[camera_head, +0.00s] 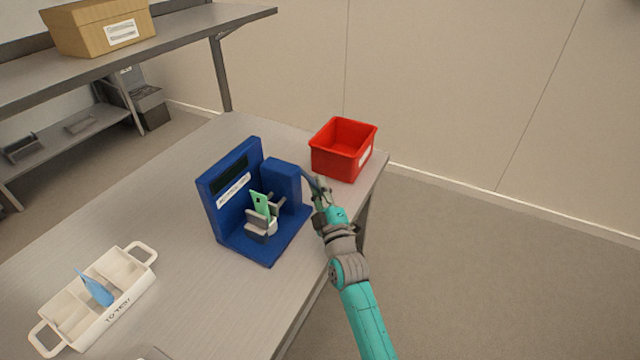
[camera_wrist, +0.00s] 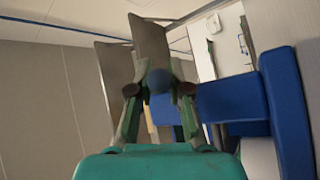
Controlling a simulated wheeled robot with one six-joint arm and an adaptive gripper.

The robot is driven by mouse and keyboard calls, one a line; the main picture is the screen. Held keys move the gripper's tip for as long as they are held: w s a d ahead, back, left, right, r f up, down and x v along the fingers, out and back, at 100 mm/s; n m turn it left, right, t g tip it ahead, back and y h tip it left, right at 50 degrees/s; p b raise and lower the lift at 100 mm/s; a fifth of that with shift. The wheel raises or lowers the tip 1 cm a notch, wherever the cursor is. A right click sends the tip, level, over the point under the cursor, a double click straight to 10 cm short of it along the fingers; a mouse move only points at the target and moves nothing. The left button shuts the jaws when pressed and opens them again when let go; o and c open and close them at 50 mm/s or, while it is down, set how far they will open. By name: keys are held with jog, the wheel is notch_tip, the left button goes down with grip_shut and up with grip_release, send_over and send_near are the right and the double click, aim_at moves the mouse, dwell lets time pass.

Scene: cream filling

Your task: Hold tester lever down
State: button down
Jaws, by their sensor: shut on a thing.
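The blue tester (camera_head: 273,248) stands on the table, with an upright back panel, a dark display strip and a side block (camera_head: 282,178). A green piece (camera_head: 260,204) stands upright in its pale grey holder (camera_head: 262,226). A thin dark lever (camera_head: 309,178) comes off the right side of the block. My gripper (camera_head: 319,186) is at the lever's end, right of the tester. In the wrist view, my gripper (camera_wrist: 159,90) is shut on the lever's round blue-grey knob (camera_wrist: 159,79), between its fingertips. The fingers hide part of the lever in the head view.
A red bin (camera_head: 326,162) stands behind my gripper near the table's far right corner. A white handled tray (camera_head: 134,288) with a blue item (camera_head: 95,287) sits at the front left. The table between tray and tester is clear. A shelf holds a cardboard box (camera_head: 98,28).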

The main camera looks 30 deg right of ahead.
jog(key=shift+w+a+f, duration=0.1)
jog(key=shift+a+f, duration=0.05)
jog(key=shift+f, duration=0.05)
dwell(0.4)
jog(key=c, duration=1.1)
grip_release()
jog(key=v, duration=1.2)
